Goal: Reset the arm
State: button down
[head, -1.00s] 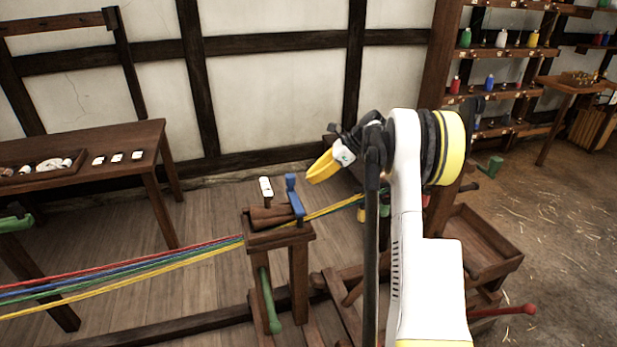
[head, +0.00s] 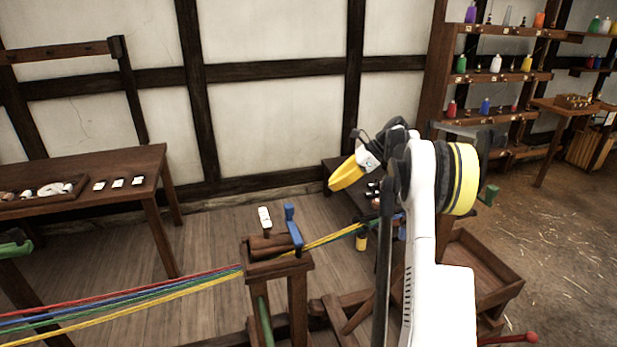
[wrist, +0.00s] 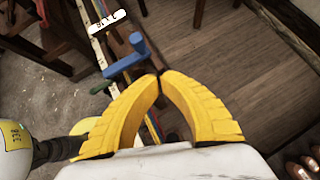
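A white label tag (head: 264,217) stands beside the handle.
Red, blue, green and yellow strands (head: 130,296) run left from the stand. A table (head: 110,165) stands at the left wall. Shelves (head: 500,88) with coloured bottles stand at the back right. A wooden tray (head: 490,265) lies right of my arm. Floor is open at far right.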

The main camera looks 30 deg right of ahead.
jog(key=s+a+r+n+h+b, duration=0.1)
jog(key=s+a+r+n, duration=0.25)
jog(key=a, duration=0.45)
jog(key=s+a+r+n+g+h+b, duration=0.15)
jog(key=a+n, duration=0.25)
jog(key=a, duration=0.4)
jog(key=s+a+r+n+t+h, duration=0.1)
jog(key=s+a+r+n, duration=0.2)
jog(key=a, duration=0.5)
jog(key=s+a+f+n+h, duration=0.1)
jog(key=s+a+f+n, duration=0.2)
jog(key=s, duration=0.4)
jog(key=s+a+f+n+t+h+b, duration=0.1)
jog(key=s+a+f+n, duration=0.2)
jog(key=s+a+n, duration=0.3)
jog(key=s+a+f+n+t+h+b, duration=0.1)
jog(key=s+a+f+n, duration=0.2)
jog(key=s+n, duration=0.3)
jog(key=s+a, duration=0.1)
jog(key=s, duration=0.2)
jog(key=shift+a, duration=0.2)
